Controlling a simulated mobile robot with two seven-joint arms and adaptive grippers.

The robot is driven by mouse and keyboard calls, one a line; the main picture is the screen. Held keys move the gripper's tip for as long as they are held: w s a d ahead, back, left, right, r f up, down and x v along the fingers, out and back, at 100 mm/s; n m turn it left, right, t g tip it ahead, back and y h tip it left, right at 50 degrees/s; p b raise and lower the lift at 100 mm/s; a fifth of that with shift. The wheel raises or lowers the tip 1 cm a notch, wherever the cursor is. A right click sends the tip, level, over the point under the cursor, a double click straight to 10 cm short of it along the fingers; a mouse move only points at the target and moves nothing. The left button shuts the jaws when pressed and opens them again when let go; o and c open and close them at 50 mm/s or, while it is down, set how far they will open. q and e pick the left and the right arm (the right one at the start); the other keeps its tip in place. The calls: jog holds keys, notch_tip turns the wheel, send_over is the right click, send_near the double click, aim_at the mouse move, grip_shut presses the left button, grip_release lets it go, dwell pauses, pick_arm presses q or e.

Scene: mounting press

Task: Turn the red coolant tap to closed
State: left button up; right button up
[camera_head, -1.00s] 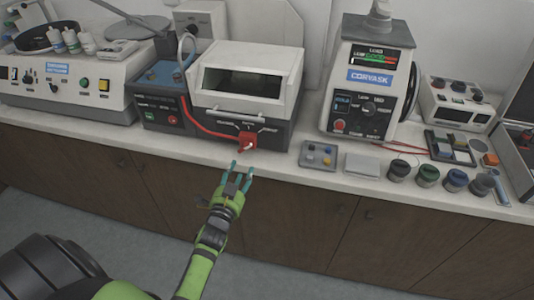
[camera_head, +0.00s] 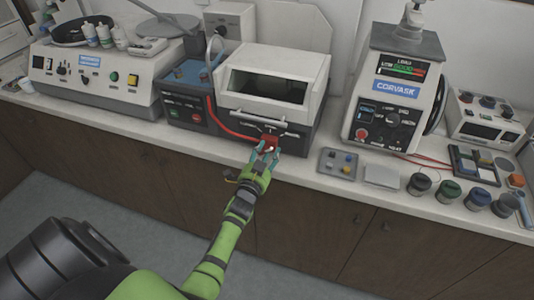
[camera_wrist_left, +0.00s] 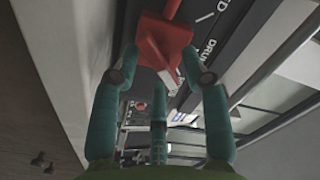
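The red coolant tap (camera_head: 269,141) is on the dark front of the white-topped machine (camera_head: 283,62), at the end of a red pipe. In the left wrist view, the red tap (camera_wrist_left: 163,42) shows close up, with a pale pointed strip on it. My left gripper (camera_head: 265,154) reaches up to the tap from the front. In the left wrist view, the teal fingers of my left gripper (camera_wrist_left: 160,62) are spread on either side of the tap, with another finger lower between them. Whether they touch it I cannot tell. My right gripper is not in view.
A control box (camera_head: 102,77) stands at the left and the Corvask unit (camera_head: 398,92) at the right. A small grey tray (camera_head: 340,164), a pale block (camera_head: 382,176) and several dark jars line the counter edge (camera_head: 320,184). Floor in front is clear.

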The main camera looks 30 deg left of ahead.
pick_arm(q)
grip_shut()
jog(key=shift+r+n, duration=0.1)
jog(key=shift+n, duration=0.2)
jog(key=n, duration=0.2)
jog(key=shift+a+r+n+p, duration=0.1)
jog(key=shift+r+n+p, duration=0.05)
jog(key=shift+n+p, duration=0.25)
jog(key=n, duration=0.4)
jog(key=shift+a+r+n+p, duration=0.1)
jog(key=shift+a+n+p, duration=0.05)
jog(key=shift+n+p, duration=0.2)
jog(key=n, duration=0.4)
jog(key=shift+s+a+r, duration=0.1)
jog(key=shift+a, duration=0.05)
jog(key=n, duration=0.5)
jog(key=shift+a, duration=0.2)
jog(key=shift+n, duration=0.45)
